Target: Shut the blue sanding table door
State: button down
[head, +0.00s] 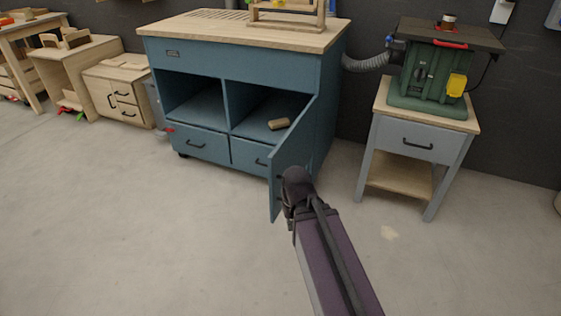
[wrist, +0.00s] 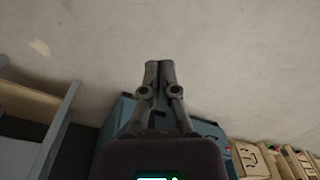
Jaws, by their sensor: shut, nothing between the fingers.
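The blue sanding table (head: 246,60) with a light wooden top stands against the dark wall in the head view. Its door (head: 292,150) hangs open on the right side, swung out toward me, and the right compartment behind it shows. My gripper (head: 282,195) is at the door's near edge, with its fingertips hidden in the head view, so I cannot tell whether it touches. In the wrist view my gripper (wrist: 159,64) shows its two fingers together, with nothing between them. Part of the blue table (wrist: 122,112) shows behind the fingers there.
A small block (head: 278,124) lies in the open compartment. A grey stand (head: 404,140) with a green machine (head: 432,75) is to the right, and wooden cabinets (head: 118,92) stand to the left. The concrete floor (head: 130,230) in front is clear.

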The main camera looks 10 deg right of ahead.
jog(key=m+t+y+b, duration=0.65)
jog(key=t+y, duration=0.45)
jog(key=y, duration=0.3)
send_near(273, 159)
jog(key=v, duration=0.6)
jog(key=shift+s+r+m, duration=0.15)
jog(key=shift+r+m, duration=0.05)
jog(key=shift+m, duration=0.15)
jog(key=shift+x, duration=7)
jog(key=shift+s+f, duration=0.1)
jog(key=shift+a, duration=0.1)
